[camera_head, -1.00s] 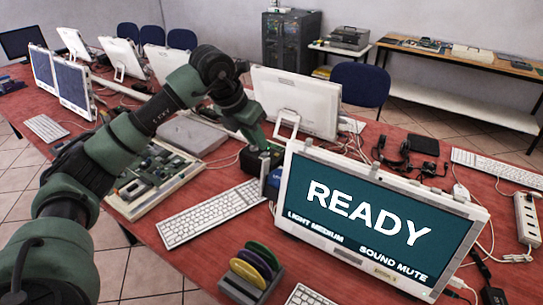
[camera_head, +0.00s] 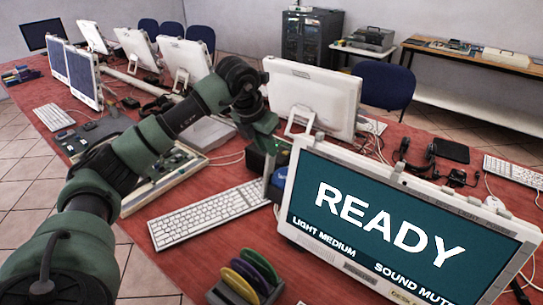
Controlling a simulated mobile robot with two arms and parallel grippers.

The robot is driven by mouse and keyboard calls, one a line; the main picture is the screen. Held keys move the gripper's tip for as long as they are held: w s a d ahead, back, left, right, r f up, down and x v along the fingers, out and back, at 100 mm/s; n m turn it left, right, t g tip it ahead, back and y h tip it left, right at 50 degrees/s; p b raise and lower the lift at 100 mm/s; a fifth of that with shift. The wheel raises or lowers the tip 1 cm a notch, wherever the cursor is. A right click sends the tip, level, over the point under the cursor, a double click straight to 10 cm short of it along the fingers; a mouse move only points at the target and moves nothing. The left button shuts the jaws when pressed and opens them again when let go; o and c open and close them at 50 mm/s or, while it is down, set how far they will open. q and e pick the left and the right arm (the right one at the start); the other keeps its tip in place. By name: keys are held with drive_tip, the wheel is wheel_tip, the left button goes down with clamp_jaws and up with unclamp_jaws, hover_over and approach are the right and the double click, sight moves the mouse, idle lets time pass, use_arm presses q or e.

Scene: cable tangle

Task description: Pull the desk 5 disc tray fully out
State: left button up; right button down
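A white all-in-one computer stands at the front right; its teal screen (camera_head: 395,232) reads READY, LIGHT MEDIUM and SOUND MUTE. No desk number is readable, and I cannot make out a disc tray. My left arm reaches across from the left. My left gripper (camera_head: 268,168) points down at the computer's upper left edge, beside a small blue item (camera_head: 280,177). Its fingertips are dark, small and partly hidden, so I cannot tell whether it is open, shut or touching the computer. My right gripper is out of view.
A white keyboard (camera_head: 207,213) lies left of the computer. A rack of coloured discs (camera_head: 247,276) stands at the front. An opened board-like unit (camera_head: 165,180) lies under my arm. Other white computers (camera_head: 312,98), cables and a blue chair (camera_head: 385,84) are behind.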

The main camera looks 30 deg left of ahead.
use_arm(q)
drive_tip(key=x, duration=0.4)
drive_tip(key=shift+w+f, duration=0.15)
drive_tip(key=shift+f, duration=0.15)
clamp_jaws()
idle(1.1)
